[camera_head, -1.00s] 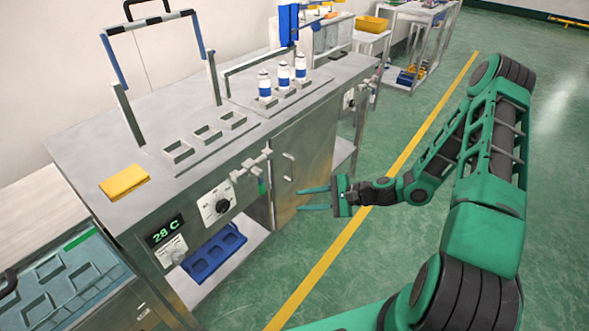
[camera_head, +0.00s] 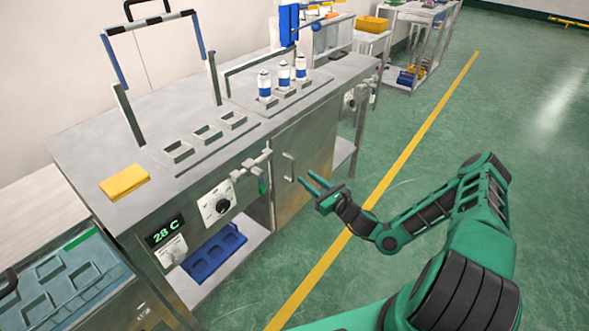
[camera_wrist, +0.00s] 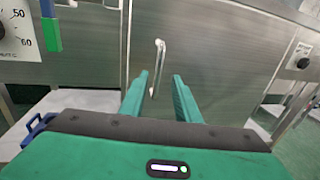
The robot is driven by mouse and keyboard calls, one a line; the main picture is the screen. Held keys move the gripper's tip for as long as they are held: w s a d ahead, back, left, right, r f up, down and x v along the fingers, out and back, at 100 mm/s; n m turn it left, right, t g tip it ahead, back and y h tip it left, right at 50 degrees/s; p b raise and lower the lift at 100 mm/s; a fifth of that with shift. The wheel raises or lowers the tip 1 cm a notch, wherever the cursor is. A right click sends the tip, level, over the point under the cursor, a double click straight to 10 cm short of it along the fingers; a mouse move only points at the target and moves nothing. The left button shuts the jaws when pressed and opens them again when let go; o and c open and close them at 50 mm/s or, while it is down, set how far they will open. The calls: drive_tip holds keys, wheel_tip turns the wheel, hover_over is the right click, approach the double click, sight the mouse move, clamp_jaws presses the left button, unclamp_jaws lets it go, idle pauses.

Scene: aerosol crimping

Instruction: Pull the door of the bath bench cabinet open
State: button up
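The cabinet door (camera_head: 311,150) is a plain steel panel on the front of the bath bench, and it looks shut. Its upright bar handle (camera_head: 289,167) is near the door's left edge. My gripper (camera_head: 308,181) is in front of the door, just right of the handle, with its fingers pointing at the door. In the wrist view, the handle (camera_wrist: 158,66) stands ahead of the two green fingers (camera_wrist: 163,88). The fingers are apart with nothing between them. The handle's lower end lies between the fingertips in that picture; the exact gap in depth is hard to tell.
A temperature dial (camera_head: 216,204) and a 28 C display (camera_head: 165,231) are left of the door. A blue tray (camera_head: 213,252) sits on the open lower shelf. Several white-and-blue bottles stand on the bench top (camera_head: 100,150). The green floor (camera_head: 400,280) before the door is clear.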

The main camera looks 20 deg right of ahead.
hover_over(293, 179)
drive_tip(key=shift+w+d, duration=0.2)
drive_tip(key=shift+w, duration=0.25)
